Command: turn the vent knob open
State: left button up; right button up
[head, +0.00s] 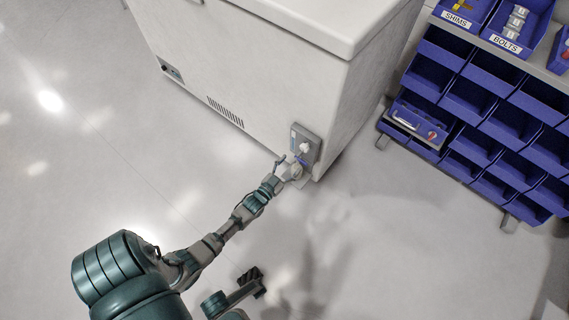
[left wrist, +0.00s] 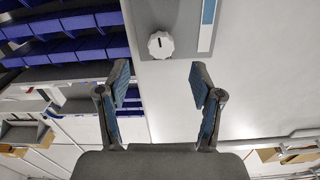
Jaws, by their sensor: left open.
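The vent knob (left wrist: 160,44) is a round white dial with a ribbed rim and a short dark mark, on a grey panel (left wrist: 182,14). In the head view the panel (head: 309,138) sits low on the white chest's near corner, and the knob (head: 304,147) shows small on it. My left gripper (head: 291,160) is at the panel, close to the knob. In the left wrist view its fingers (left wrist: 160,82) are spread and empty, and the knob lies beyond the gap between the tips, apart from both. A dark end piece at the bottom may be my right gripper (head: 250,274); its jaws are unclear.
The white chest (head: 235,60) has a slotted grille (head: 226,111) left of the panel. A rack of blue bins (head: 468,100) stands to the right, with a blue toolbox (head: 418,121) in it. The floor (head: 375,225) between and in front is clear.

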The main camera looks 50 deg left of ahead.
pick_arm(q)
jog(key=v, duration=0.4)
dwell(0.3)
